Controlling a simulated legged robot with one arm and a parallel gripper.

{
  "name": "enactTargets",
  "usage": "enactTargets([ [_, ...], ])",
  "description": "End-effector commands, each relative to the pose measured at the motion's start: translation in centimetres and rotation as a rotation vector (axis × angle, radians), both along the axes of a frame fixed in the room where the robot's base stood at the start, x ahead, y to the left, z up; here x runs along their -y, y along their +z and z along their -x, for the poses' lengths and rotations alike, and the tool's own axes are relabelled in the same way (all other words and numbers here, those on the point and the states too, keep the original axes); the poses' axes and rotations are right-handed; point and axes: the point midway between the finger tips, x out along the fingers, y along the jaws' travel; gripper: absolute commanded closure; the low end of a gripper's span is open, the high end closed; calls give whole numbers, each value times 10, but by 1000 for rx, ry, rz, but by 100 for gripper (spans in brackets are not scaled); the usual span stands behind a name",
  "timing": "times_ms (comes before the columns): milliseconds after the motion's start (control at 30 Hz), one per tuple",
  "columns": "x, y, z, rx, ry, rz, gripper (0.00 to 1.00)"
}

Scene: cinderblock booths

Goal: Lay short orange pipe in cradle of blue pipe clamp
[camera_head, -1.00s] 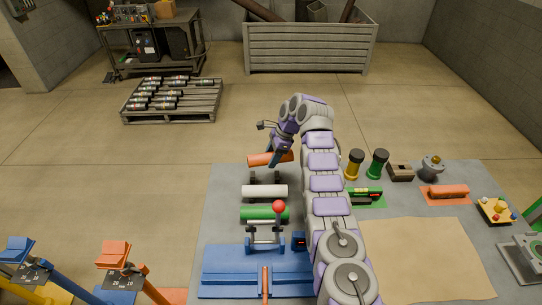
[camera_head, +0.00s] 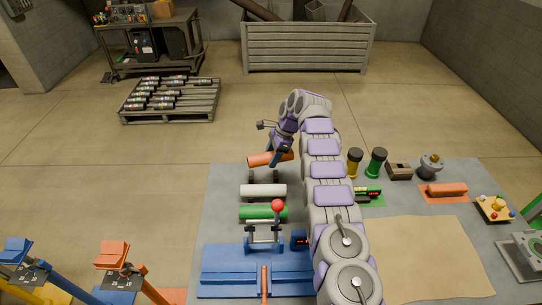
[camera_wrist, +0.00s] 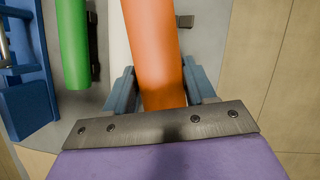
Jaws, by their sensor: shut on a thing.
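My gripper (camera_head: 279,157) is shut on an orange pipe (camera_head: 261,160) at the far edge of the grey mat. The pipe lies roughly crosswise, slightly tilted in the head view. In the wrist view the pipe (camera_wrist: 152,45) runs up from between the blue-grey fingers (camera_wrist: 162,88). I cannot tell whether the pipe is clear of the black supports (camera_head: 264,176) below it. The blue pipe clamp (camera_head: 228,270), with a red ball-topped lever (camera_head: 277,206), stands nearer to me, apart from the pipe. Part of it shows in the wrist view (camera_wrist: 25,110).
A white pipe (camera_head: 262,191) and a green pipe (camera_head: 258,213) lie between the held pipe and the clamp. Blue and orange levers stand at lower left.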

Motion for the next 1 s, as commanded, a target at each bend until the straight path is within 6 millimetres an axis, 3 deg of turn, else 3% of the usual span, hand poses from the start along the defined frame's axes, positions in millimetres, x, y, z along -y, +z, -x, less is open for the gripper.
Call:
enactTargets([
  [1000,10,0,8,-3,105,-5,92],
])
